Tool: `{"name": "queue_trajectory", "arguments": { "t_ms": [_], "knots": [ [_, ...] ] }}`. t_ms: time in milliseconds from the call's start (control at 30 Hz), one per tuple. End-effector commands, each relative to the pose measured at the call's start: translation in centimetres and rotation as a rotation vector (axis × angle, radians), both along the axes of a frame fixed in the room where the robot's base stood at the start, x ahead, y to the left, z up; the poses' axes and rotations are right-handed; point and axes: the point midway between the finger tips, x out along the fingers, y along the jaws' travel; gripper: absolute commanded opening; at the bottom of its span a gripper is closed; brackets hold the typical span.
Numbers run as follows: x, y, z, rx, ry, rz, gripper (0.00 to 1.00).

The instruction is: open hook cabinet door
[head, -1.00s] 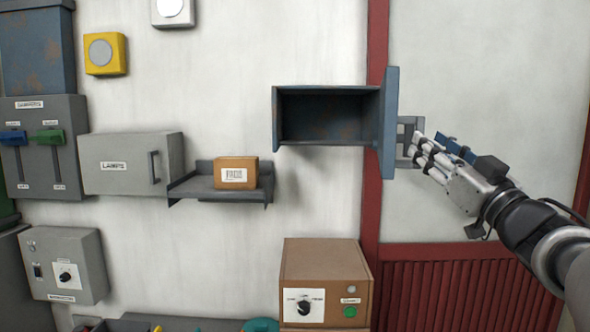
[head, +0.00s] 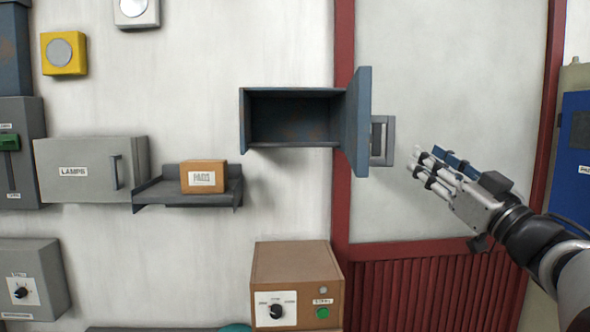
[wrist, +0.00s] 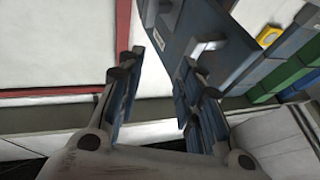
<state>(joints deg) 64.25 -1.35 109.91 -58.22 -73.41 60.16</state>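The blue wall cabinet (head: 243,125) hangs open in the head view, and its dark inside looks empty. Its door (head: 361,125) is swung out on the right side, with a grey handle (head: 388,140) on the door's right face. My gripper (head: 416,168) is to the right of the handle, with a gap between them, and holds nothing. In the wrist view my gripper (wrist: 158,88) has its fingers spread apart, and the blue door (wrist: 222,30) with its pale handle (wrist: 207,48) lies beyond them.
A shelf (head: 158,197) with an orange-brown box (head: 204,177) is left of the cabinet. A grey LAMPS cabinet (head: 90,170) is further left. A brown box with a dial (head: 297,262) stands below. Bare wall lies right of the door.

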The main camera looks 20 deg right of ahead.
Motion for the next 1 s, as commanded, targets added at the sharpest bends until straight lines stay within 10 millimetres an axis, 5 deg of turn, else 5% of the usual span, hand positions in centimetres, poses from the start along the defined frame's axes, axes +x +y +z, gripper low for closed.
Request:
{"name": "queue_trajectory", "arguments": {
  "t_ms": [500, 1000],
  "knots": [
    [-2.4, -2.2, -1.4, 0.000, 0.000, -0.001, 0.33],
    [-2.6, -2.3, -1.5, 0.000, 0.001, 0.000, 0.31]
  ]
}}
